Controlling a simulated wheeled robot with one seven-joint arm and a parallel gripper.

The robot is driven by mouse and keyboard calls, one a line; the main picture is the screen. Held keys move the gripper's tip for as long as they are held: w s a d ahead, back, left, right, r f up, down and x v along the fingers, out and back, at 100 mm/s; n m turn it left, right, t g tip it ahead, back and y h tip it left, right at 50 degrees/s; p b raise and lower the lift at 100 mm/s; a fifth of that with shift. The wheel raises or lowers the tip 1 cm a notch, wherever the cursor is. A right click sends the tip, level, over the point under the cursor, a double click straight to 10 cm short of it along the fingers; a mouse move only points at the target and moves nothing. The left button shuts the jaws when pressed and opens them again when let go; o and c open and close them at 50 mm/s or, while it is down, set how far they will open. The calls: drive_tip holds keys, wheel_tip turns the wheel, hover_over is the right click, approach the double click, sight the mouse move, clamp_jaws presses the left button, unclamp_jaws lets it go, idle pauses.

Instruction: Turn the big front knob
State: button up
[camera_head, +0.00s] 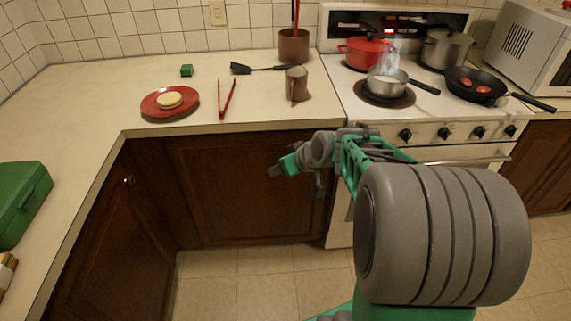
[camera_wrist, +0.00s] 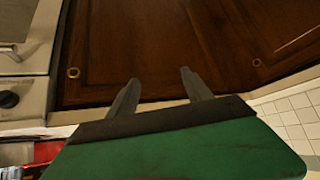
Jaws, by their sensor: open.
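Several black knobs run along the front panel of the white stove (camera_head: 430,131) in the head view. The leftmost knob (camera_head: 405,135) is closest to my arm; the others sit to its right, and I cannot tell that any one is clearly bigger. My gripper (camera_head: 278,170) is in front of the brown cabinet, left of the stove and below the counter edge, apart from the knobs. In the wrist view my gripper (camera_wrist: 156,82) is open and empty, its two fingers spread before the cabinet doors. One black knob (camera_wrist: 8,99) shows at the left edge there.
On the stove are a steaming saucepan (camera_head: 388,82), a red pot (camera_head: 366,53), a steel pot (camera_head: 446,48) and a frying pan (camera_head: 476,86), with handles reaching out. A brown mug (camera_head: 297,84) stands near the counter's edge. The floor below is clear.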

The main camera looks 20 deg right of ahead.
drive_tip(key=shift+d, duration=0.1)
drive_tip(key=s+d+f+m+h+b, duration=0.2)
drive_tip(key=s+d+f+m+b, duration=0.15)
drive_tip(key=d+f+b, duration=0.75)
drive_tip(key=s+d+f+m+h+b, duration=0.1)
drive_tip(key=s+d+f+m+b, duration=0.35)
drive_tip(key=d+f, duration=0.9)
drive_tip(key=w+d+r+n+t+h+b, duration=0.15)
drive_tip(key=w+d+r+t, duration=0.3)
drive_tip(key=r, duration=0.45)
drive_tip(key=w+d+r+n+t+h+b, duration=0.1)
drive_tip(key=w+d+r+t+h, duration=0.3)
drive_tip(key=r, duration=0.5)
drive_tip(key=w+d+y, duration=0.1)
drive_tip(key=w, duration=0.6)
drive_tip(key=shift+b, duration=0.4)
